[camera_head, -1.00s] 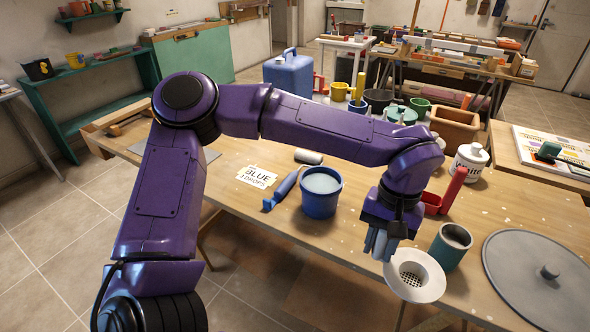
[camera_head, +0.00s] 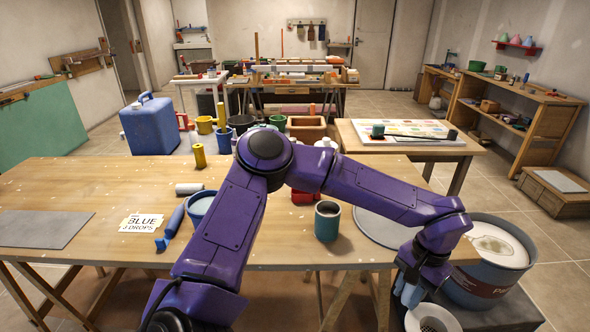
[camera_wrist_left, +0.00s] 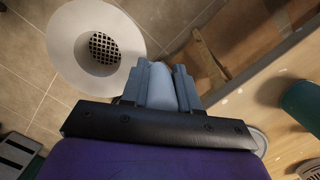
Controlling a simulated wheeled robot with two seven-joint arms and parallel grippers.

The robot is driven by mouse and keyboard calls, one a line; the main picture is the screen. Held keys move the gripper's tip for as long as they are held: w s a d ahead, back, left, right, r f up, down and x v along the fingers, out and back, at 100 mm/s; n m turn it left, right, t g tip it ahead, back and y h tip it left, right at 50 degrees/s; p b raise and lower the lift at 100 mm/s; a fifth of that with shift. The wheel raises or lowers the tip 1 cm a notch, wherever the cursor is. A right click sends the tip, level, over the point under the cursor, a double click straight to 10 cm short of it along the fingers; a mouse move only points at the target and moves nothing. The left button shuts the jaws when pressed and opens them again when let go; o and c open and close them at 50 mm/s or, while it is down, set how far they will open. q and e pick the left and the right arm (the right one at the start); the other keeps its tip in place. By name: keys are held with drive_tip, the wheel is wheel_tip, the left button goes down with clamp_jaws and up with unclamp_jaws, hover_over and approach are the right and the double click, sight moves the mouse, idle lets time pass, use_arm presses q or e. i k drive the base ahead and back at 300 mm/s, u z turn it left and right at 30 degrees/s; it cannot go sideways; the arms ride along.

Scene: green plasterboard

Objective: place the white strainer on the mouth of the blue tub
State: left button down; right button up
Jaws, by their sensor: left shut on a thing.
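The white strainer (camera_head: 432,319) is a wide cone with a dark grid at its centre, at the bottom edge of the head view and partly cut off. It also shows in the left wrist view (camera_wrist_left: 66,50), over floor tiles. My left gripper (camera_head: 410,294) is shut on the strainer at its side, though the exact grip is hard to see. In the left wrist view the fingers (camera_wrist_left: 168,86) are close together around a pale blue part. The blue tub (camera_head: 514,280), with a dark label and pale contents, stands right of my gripper; the strainer is apart from its mouth. My right gripper is not in view.
A teal cup (camera_head: 327,222) and a grey round lid (camera_head: 377,228) are on the wooden table (camera_head: 90,180) beside my arm. A small blue bucket (camera_head: 200,204) is partly hidden behind my arm. Open floor lies right of the tub.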

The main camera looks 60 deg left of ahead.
sight(203, 210)
drive_tip(key=z, duration=1.55)
drive_tip(key=k, duration=2.45)
drive_tip(key=u, duration=0.5)
